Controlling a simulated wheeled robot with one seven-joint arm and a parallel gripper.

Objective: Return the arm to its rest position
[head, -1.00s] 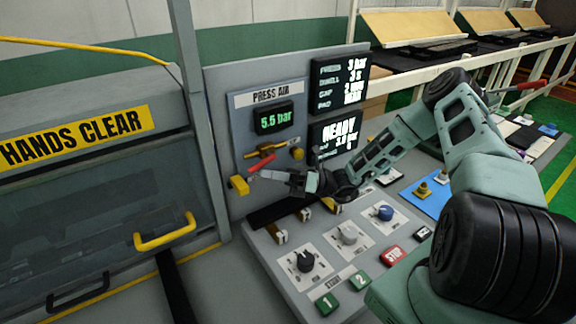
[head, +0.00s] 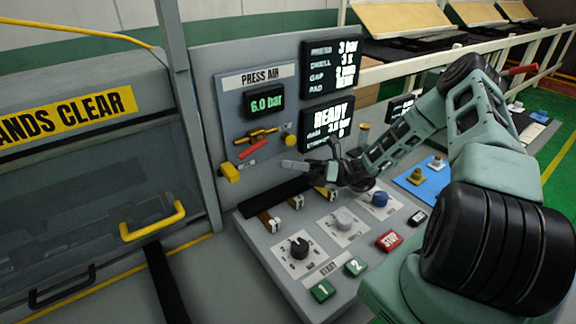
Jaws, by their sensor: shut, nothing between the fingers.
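My arm reaches in from the right over the control console. My gripper (head: 288,163) is shut with nothing held. In the picture its tip lies just right of the red lever (head: 252,149) on the press air panel (head: 228,118); I cannot tell the exact gap in depth. The panel's display (head: 264,104) reads 6.0 bar. The screen below right (head: 328,122) reads READY.
The console (head: 268,224) carries black, grey and blue knobs, green buttons 1 and 2, and a red STOP button (head: 389,240). A blue mat (head: 412,184) with brass parts lies right, partly behind my arm. The press guard's yellow handle (head: 153,222) is at left.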

